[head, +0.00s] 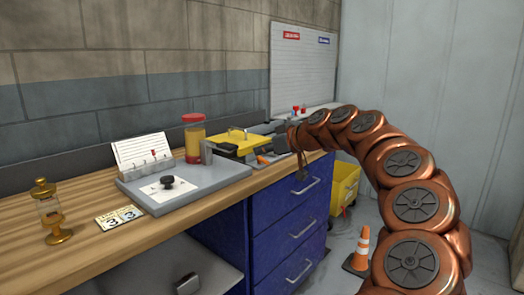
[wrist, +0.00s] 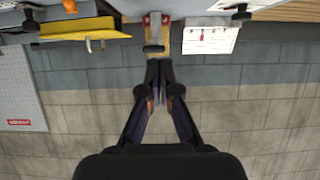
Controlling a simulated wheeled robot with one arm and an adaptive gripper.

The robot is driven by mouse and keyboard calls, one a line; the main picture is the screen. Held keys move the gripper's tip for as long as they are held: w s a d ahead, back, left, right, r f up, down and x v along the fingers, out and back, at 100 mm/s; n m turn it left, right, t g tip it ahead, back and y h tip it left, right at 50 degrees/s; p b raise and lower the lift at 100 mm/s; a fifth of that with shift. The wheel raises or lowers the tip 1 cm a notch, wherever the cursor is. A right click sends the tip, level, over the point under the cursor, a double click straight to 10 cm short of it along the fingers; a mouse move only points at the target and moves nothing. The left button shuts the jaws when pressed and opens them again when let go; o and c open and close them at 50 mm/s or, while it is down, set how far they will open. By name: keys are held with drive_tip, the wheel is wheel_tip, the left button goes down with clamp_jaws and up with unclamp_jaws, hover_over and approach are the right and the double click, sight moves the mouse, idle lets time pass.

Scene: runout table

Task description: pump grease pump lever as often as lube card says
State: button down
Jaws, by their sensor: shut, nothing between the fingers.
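The grease pump has a clear reservoir of yellow grease with a red cap (head: 193,140), standing at the back of a grey panel. A grey lever-like part (head: 207,152) is at its right side. In the wrist view, which looks upside down, the reservoir (wrist: 163,42) shows behind the grey part (wrist: 153,33). My gripper (wrist: 158,66) is shut and empty, its tips pointing toward the pump with no clear contact. In the head view its fingers are hard to make out. A small card (head: 119,217) on the bench shows two figures that look like 3.
The grey panel (head: 205,187) carries a black knob (head: 168,181) and small switches before a white sheet (head: 143,150). A brass-and-glass oiler (head: 50,212) stands left. A yellow box (head: 240,140) sits right of the pump. A traffic cone (head: 361,248) and yellow bin (head: 343,187) are on the floor.

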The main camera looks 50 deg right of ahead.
drive_tip(key=w+r+g+p, duration=0.4)
drive_tip(key=r+p, duration=0.7)
drive_tip(key=p, duration=0.8)
drive_tip(key=shift+w+d+r+h+p, duration=0.15)
drive_tip(key=shift+d+r+h+p, duration=0.15)
drive_tip(key=shift+r+p, duration=0.1)
drive_tip(key=p, duration=0.3)
hover_over(231, 146)
drive_tip(key=s, duration=0.3)
wheel_tip(231, 146, down, 7)
drive_tip(key=f, duration=0.1)
drive_tip(key=f+p, duration=0.1)
drive_tip(key=shift+w+f, duration=0.2)
drive_tip(key=shift+f, duration=0.85)
